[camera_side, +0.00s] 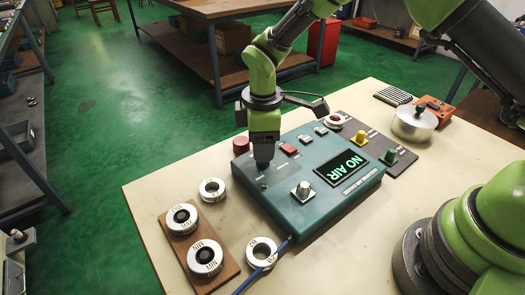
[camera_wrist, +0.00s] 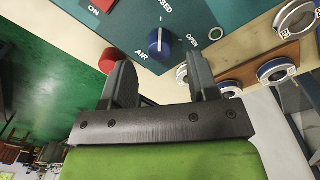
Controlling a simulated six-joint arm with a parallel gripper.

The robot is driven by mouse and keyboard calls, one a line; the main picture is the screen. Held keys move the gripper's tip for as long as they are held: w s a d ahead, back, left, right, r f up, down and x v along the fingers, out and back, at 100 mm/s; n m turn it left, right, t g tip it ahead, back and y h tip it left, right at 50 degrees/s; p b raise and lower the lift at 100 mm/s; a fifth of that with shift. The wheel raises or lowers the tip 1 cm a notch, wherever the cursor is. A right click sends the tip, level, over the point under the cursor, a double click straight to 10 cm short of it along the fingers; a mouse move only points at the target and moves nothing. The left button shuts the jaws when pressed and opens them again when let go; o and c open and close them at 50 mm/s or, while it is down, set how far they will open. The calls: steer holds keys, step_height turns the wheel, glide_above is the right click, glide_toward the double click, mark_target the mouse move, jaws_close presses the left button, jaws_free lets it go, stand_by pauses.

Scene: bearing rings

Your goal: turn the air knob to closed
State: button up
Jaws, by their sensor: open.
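The air knob (camera_wrist: 159,42) is blue with a white line, on the teal panel of the control box (camera_wrist: 205,14). In the wrist view its line runs up toward the partly cut-off CLOSED label, and the OPEN label lies to its right. My gripper (camera_wrist: 160,72) is open, with its two fingers apart on either side below the knob in the picture; I see no grip on it. In the side view my gripper (camera_side: 262,160) is low over the left part of the control box (camera_side: 300,215) and mostly hides the knob. The display (camera_side: 340,168) reads NO AIR.
A red button (camera_wrist: 107,61) sits close to the left finger. A grey knob (camera_side: 302,191) stands on the box's front. Loose bearing rings (camera_side: 212,190) and a wooden gauge board (camera_side: 172,240) lie to the left. A metal pot (camera_side: 414,123) stands at the back right.

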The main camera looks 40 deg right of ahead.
step_height(320, 180, up, 6)
steer(key=shift+s+r, duration=0.1)
steer(key=shift+r, duration=0.1)
steer(key=s+d+r+m+t, duration=0.1)
steer(key=s+d+r+m, duration=0.15)
steer(key=r, duration=0.25)
steer(key=s+d+r+m+t+y, duration=0.1)
steer(key=s+r+m, duration=0.1)
steer(key=s+r, duration=0.15)
steer(key=s+d+r+m+t, duration=0.1)
steer(key=s+d+r+m, duration=0.15)
steer(key=r, duration=0.25)
steer(key=s+d+r+m+t, duration=0.1)
steer(key=s+m+t, duration=0.1)
steer(key=s+m, duration=0.2)
steer(key=s+d+r+m+t+y, duration=0.1)
steer(key=s+m, duration=0.3)
steer(key=s, duration=0.5)
steer(key=shift+s+r+m+t, duration=0.2)
steer(key=shift+r+m+t, duration=0.15)
steer(key=shift+r, duration=0.25)
